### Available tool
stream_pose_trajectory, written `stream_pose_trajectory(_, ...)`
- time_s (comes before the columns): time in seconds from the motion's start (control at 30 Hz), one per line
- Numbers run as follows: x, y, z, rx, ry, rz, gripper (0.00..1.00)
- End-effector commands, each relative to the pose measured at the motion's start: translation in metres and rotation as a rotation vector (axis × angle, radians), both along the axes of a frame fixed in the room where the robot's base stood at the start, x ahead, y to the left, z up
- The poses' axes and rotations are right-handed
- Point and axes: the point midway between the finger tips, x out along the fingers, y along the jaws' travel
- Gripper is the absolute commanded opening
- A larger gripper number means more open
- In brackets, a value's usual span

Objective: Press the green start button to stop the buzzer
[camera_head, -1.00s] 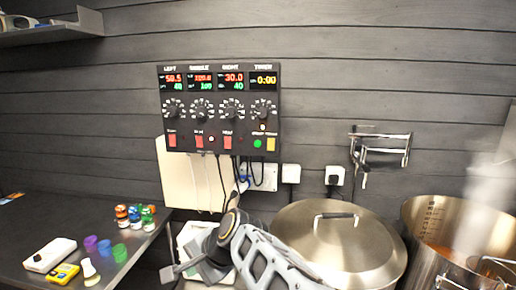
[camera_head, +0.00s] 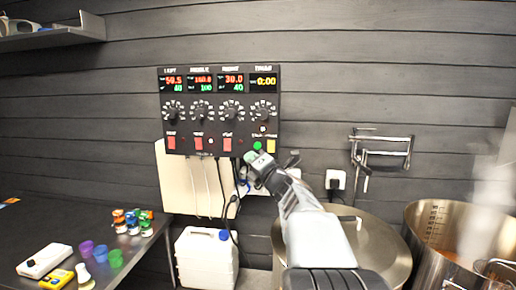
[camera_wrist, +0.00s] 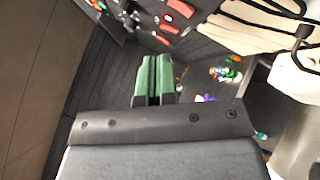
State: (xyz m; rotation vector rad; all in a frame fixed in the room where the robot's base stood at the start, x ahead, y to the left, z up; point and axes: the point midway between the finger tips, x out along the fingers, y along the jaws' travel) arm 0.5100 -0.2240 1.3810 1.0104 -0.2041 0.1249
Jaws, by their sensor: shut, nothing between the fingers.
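The black control panel (camera_head: 220,124) hangs on the wall, with four displays, knobs and red switches. The timer display (camera_head: 263,82) at its right reads 0:00. The green start button (camera_head: 257,145) is at the panel's lower right, left of a yellow switch (camera_head: 271,146). My gripper (camera_head: 251,158) is just below and slightly left of the green button in the picture; I cannot tell whether it touches the panel. Its green-padded fingers are closed together with nothing between them, as the wrist view (camera_wrist: 155,80) also shows. In the wrist view, the panel (camera_wrist: 150,15) is cut off at the top.
Cables and a pale board (camera_head: 185,185) hang below the panel. A white jug (camera_head: 207,258) stands below. A lidded pot (camera_head: 380,245) and a steaming open pot (camera_head: 432,215) stand at right. Small coloured jars and devices sit on the left counter (camera_head: 60,220).

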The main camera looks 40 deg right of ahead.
Motion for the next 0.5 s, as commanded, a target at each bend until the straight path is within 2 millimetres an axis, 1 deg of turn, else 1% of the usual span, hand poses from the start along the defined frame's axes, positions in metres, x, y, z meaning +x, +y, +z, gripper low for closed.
stream_pose_trajectory(0.33, 0.0005, -0.0008, 0.0001, 0.001, -0.001, -0.001, 0.0)
stream_pose_trajectory(0.5, 0.0072, -0.0073, 0.001, 0.001, 0.0, -0.001, 0.0)
